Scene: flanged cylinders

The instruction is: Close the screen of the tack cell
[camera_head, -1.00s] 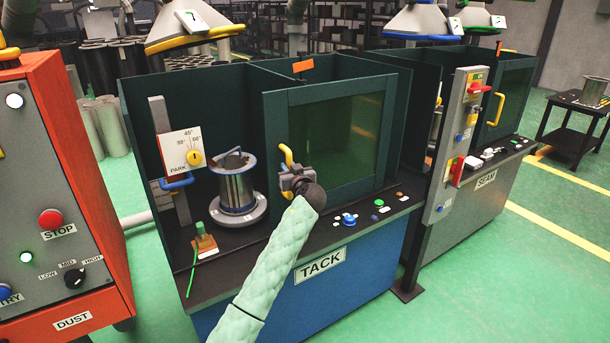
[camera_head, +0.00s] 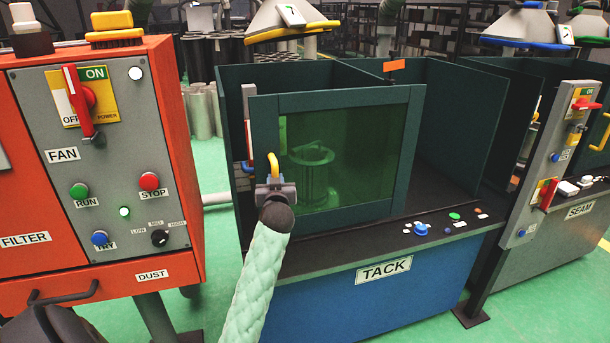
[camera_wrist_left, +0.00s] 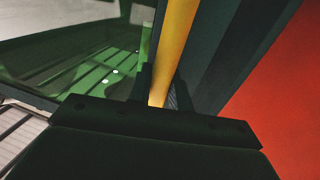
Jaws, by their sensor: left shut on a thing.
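The tack cell's screen (camera_head: 412,150) is a dark frame with a green see-through pane. It stands across the front of the cell's left bay, above the blue TACK base (camera_head: 330,305). Its left edge is close to the bay's left wall (camera_head: 231,130), with a narrow gap showing. A flanged cylinder (camera_head: 315,178) shows through the pane. My left gripper (camera_head: 275,183) is shut on the yellow handle (camera_head: 273,161) at the screen's left edge. In the left wrist view the handle (camera_wrist_left: 176,45) runs up from between the fingers. My right gripper is not in view.
The orange dust filter cabinet (camera_head: 100,272), with buttons and a red switch, stands close on the left. Buttons (camera_head: 421,228) line the tack cell's front ledge. The right bay (camera_head: 455,150) looks empty. The seam cell (camera_head: 560,225) stands at right.

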